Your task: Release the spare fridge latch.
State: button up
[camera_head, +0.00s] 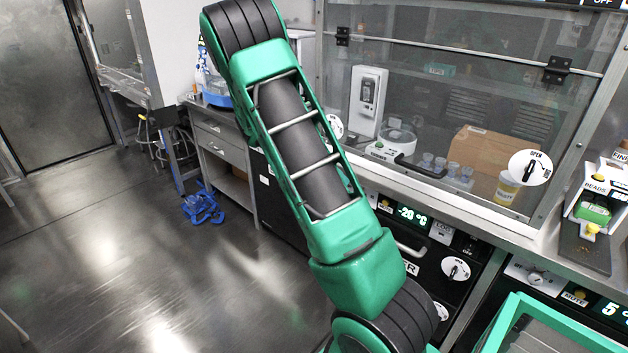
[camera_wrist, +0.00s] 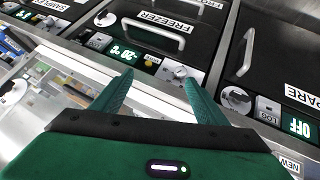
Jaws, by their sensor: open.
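The spare unit's dark front (camera_wrist: 285,55) is at the right of the wrist view, upside down. It has a "SPARE" label (camera_wrist: 303,96), a green "OFF" display (camera_wrist: 299,127) and a silver bar handle (camera_wrist: 247,52). A round black-and-white disc (camera_wrist: 236,99) sits beside its LOG button; I cannot tell whether it is the latch or a sticker. My gripper (camera_wrist: 158,76) is open and empty, with its green fingers spread in front of the panel strip, left of this disc and apart from it. In the head view my gripper is out of sight and I cannot identify the spare unit.
The freezer front (camera_wrist: 150,22) with its handle is left of the spare unit, and a knob (camera_wrist: 181,72) is between them on the strip. The steel counter edge (camera_head: 440,205) runs above the fronts in the head view. A glass-fronted hood (camera_head: 450,85) stands over it. Floor is open at left.

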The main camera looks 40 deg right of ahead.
jog(key=w+d+f+t+h, duration=0.2)
jog(key=w+f+h, duration=0.3)
jog(key=w+f, duration=0.4)
jog(key=w+d+f+t+h, duration=0.1)
jog(key=w+f+t+h, duration=0.3)
jog(key=w+f, duration=0.55)
jog(key=w+d+r+g+h, duration=0.1)
jog(key=w+d+r, duration=0.1)
jog(key=d, duration=0.8)
jog(key=shift+w+d, duration=0.2)
jog(key=shift+d, duration=0.2)
jog(key=c, duration=1.1)
